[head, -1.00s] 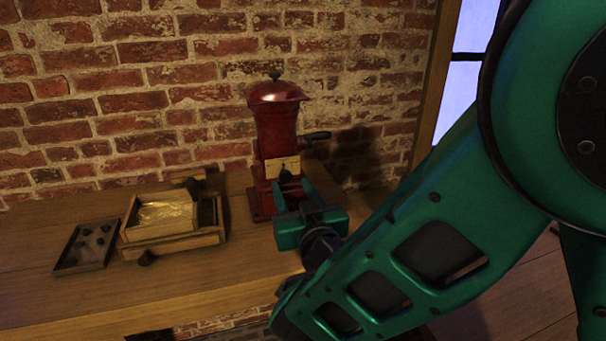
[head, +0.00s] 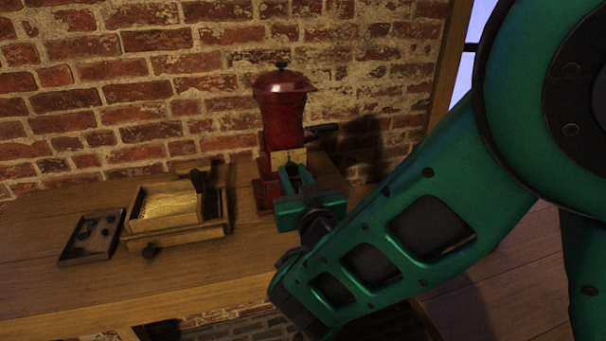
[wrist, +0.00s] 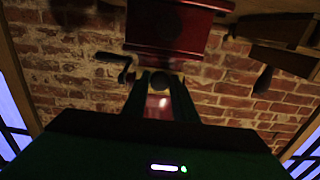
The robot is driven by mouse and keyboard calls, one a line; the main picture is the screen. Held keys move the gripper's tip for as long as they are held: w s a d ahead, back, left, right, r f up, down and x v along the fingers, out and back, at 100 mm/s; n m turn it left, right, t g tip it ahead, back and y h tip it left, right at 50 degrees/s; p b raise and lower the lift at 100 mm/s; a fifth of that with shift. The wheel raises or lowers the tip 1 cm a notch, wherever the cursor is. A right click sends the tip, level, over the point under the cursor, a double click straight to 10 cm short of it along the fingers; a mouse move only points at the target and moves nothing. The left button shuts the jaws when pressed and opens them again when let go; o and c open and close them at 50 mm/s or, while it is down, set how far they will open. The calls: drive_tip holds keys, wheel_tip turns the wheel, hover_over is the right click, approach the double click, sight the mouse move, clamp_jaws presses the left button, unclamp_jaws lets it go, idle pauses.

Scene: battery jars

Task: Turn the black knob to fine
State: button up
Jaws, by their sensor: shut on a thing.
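The red grinder (head: 284,125) stands upright on the bench, with a pale brass plate (head: 279,157) on its front. The black knob (wrist: 160,80) shows in the wrist view as a dark round shape between my fingertips. My gripper (head: 294,170) reaches to the plate from the front and is shut on the knob. In the wrist view my gripper (wrist: 160,85) has a finger on either side of the knob, with the red grinder (wrist: 160,108) behind. The plate's markings and the knob's pointing direction are too small and covered to read.
A wooden box (head: 172,212) with a brass-coloured inside stands left of the grinder. A shallow tray (head: 92,237) with small dark pieces lies farther left. A dark side handle (head: 324,128) sticks out right of the grinder. The brick wall (head: 130,80) is close behind.

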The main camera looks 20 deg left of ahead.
drive_tip(key=shift+w+d, duration=0.1)
drive_tip(key=n, duration=0.6)
drive_tip(key=shift+d, duration=0.1)
drive_tip(key=n, duration=0.5)
drive_tip(key=shift+w+n, duration=0.1)
drive_tip(key=shift+n, duration=0.3)
idle(0.4)
drive_tip(key=o, duration=1)
drive_tip(key=shift+o, duration=0.2)
